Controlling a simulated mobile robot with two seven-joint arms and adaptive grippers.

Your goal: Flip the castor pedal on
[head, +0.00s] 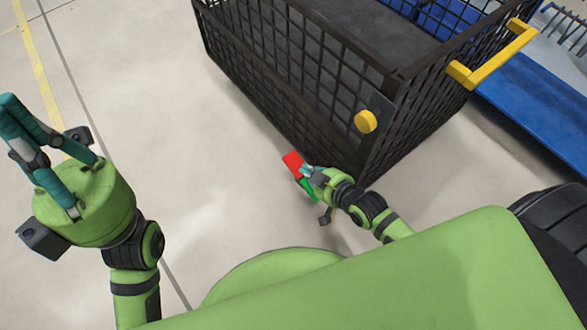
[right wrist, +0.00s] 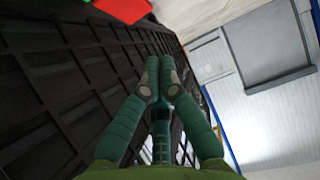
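The castor pedal shows as a red part (head: 293,162) and a green part (head: 307,188) low at the near corner of the black mesh cart (head: 325,85). In the right wrist view the red part (right wrist: 122,8) is at the top edge, above the fingertips. My right gripper (head: 306,171) is beside the pedal and partly covers it in the head view. Its teal fingers (right wrist: 164,75) are together and hold nothing that I see. I cannot tell whether they touch the pedal. My left gripper (head: 8,106) is raised at the left, its fingertips together and empty. The castor itself is hidden.
The cart has a yellow handle (head: 497,57) and a yellow round knob (head: 366,121) near its corner. A blue platform (head: 530,105) lies behind it at the right. The floor (head: 200,150) between my left arm and the cart is clear.

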